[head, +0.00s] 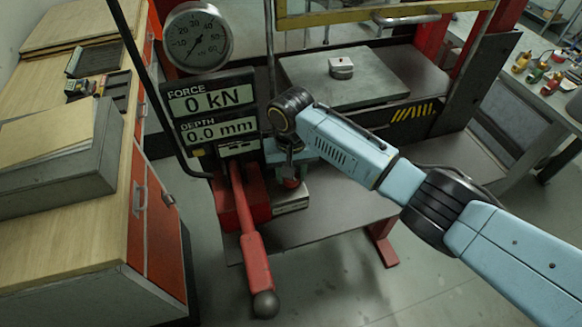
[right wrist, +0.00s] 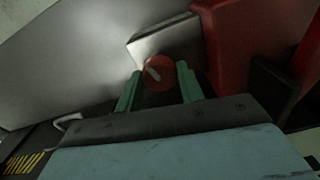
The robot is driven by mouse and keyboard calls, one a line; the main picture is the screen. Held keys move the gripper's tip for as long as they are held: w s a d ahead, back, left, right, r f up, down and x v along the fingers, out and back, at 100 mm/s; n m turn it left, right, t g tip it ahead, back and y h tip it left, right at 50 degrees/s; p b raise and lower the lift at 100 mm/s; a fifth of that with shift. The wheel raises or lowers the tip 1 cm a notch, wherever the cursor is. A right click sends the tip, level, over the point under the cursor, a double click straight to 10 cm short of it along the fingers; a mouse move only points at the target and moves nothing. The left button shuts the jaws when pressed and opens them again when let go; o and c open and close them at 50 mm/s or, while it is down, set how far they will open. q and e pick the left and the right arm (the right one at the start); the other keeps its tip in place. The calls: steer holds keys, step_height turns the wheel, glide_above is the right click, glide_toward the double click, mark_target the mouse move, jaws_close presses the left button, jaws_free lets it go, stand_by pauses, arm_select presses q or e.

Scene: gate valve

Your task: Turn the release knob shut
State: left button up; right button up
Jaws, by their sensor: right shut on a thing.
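The release knob (right wrist: 160,66) is round and red with a pale pointer mark, seen nearly end-on in the right wrist view. In the head view a small part of the knob (head: 291,183) shows under my right wrist. My right gripper (right wrist: 157,84) has its green fingers on either side of the knob and is shut on it. In the head view this gripper (head: 290,172) points down beside the red pump body, mostly hidden by my wrist. My left gripper is not in view.
A red pump lever (head: 253,245) with a dark ball end slopes toward the front. The display (head: 213,108) reads 0 kN and 0.0 mm, below a round gauge (head: 197,37). A metal block (head: 341,67) sits on the press plate (head: 300,82). A wooden workbench (head: 110,215) stands left.

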steer(key=shift+m, duration=1.9)
steer(key=o, duration=1)
step_height(320, 180, up, 14)
steer(key=shift+f, duration=0.25)
steer(key=shift+f, duration=0.1)
